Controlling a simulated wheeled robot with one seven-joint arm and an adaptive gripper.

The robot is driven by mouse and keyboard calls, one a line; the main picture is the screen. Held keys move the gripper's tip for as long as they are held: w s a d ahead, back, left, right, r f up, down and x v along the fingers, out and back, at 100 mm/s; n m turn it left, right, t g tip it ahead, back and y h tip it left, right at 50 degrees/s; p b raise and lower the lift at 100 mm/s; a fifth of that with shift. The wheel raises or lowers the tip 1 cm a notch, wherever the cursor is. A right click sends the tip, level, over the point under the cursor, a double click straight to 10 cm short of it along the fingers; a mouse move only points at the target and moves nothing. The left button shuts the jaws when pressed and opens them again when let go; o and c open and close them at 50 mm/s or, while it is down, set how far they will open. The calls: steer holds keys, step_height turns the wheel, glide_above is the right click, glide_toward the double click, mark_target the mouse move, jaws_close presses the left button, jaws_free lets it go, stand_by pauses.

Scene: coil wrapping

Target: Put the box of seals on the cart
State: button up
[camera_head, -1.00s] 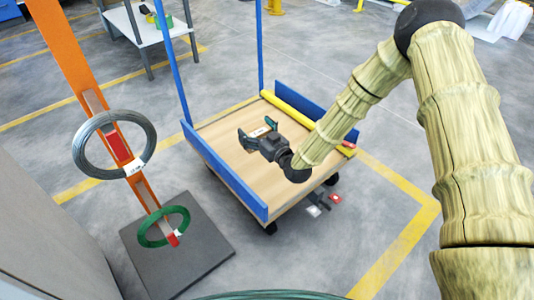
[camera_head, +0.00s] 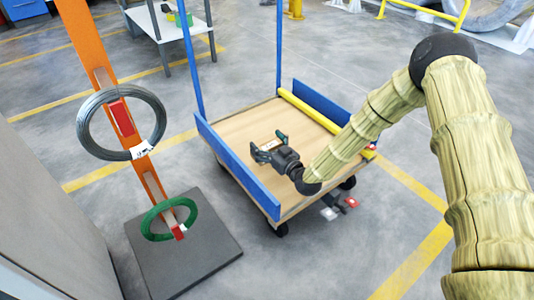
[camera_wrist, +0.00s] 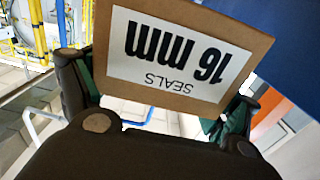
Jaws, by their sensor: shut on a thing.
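My gripper (camera_head: 269,144) is shut on the box of seals, a brown carton with a white label reading "SEALS 16 mm". The box (camera_wrist: 262,48) fills the upper middle of the wrist view between the two dark fingers, its label upside down. In the head view the box is tiny and mostly hidden by my gripper. The cart (camera_head: 235,130) has a wooden deck, blue side boards and blue posts. My gripper shows over the middle of the deck; its height above the deck is hard to tell.
A yellow bar (camera_head: 311,112) lies along the cart's far right side. An orange stand (camera_head: 100,60) with a grey wire coil (camera_head: 84,125) and a green coil (camera_head: 147,220) stands to the left. A grey table (camera_head: 170,22) is behind. Small items (camera_head: 330,212) lie on the floor by the cart.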

steer(key=shift+f+b, duration=0.8)
steer(key=shift+f, duration=0.95)
steer(key=shift+f, duration=0.6)
steer(key=o, duration=1.4)
steer(key=shift+f, duration=0.1)
steer(key=shift+o, duration=0.2)
steer(key=shift+r, duration=0.35)
steer(key=p+v, duration=0.1)
steer(key=v, duration=0.3)
steer(key=p+v, duration=0.1)
steer(key=shift+s+d+r+p, duration=0.2)
steer(key=shift+s+r+p, duration=0.15)
steer(key=shift+s+r, duration=0.05)
steer(key=shift+v, duration=0.85)
steer(key=shift+f, duration=0.1)
